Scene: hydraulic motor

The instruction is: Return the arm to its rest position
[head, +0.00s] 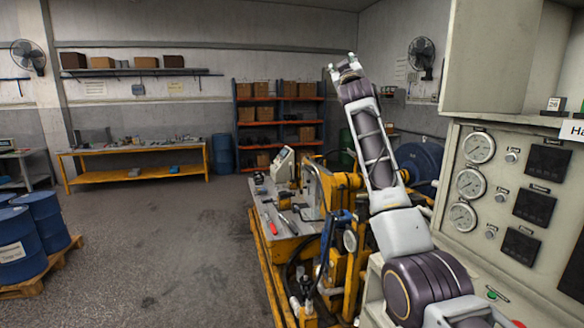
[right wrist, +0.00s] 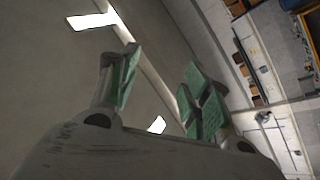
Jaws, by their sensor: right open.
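My right arm (head: 375,150) comes in from the lower right of the head view and stretches up, tilted slightly left. My right gripper (head: 344,66) is at its top end, raised high above the workbench. In the right wrist view the right gripper (right wrist: 158,95) has its two green-padded fingers apart, with nothing between them. The wrist camera looks toward the ceiling and its light panels. My left gripper is not in the head view.
A grey control panel (head: 507,195) with gauges stands close on the right. A yellow-framed workbench (head: 275,210) with tools and a hydraulic rig is below the arm. Blue barrels (head: 40,230) stand on a pallet at left. Orange shelves (head: 278,115) are behind.

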